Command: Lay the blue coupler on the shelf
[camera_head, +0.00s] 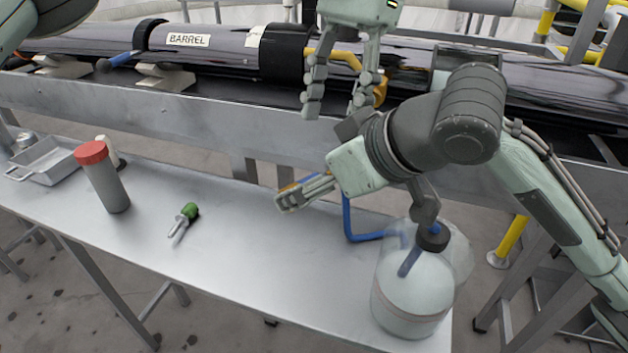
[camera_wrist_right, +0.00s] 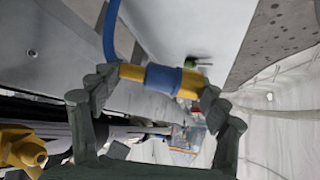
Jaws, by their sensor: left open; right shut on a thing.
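The blue coupler (camera_wrist_right: 163,79), a blue sleeve on a yellow bar, lies across between the fingers of my right gripper in the right wrist view. My right gripper (camera_head: 297,191) is shut on it, and in the head view its fingers hide most of the coupler. The gripper is over the metal shelf (camera_head: 250,254); its exact height above it is hard to tell. A blue hose (camera_wrist_right: 109,30) shows beside the coupler's left end; whether they are joined is unclear. My left gripper (camera_head: 337,106) is open and empty, pointing down, in front of a yellow bent part (camera_head: 345,57).
On the shelf are a red-capped grey bottle (camera_head: 108,180), a green-handled tool (camera_head: 187,215), a metal tray (camera_head: 43,160) and, at the right, a clear jug (camera_head: 412,290). A black pipe labelled BARREL (camera_head: 215,42) runs behind. The shelf's middle front is clear.

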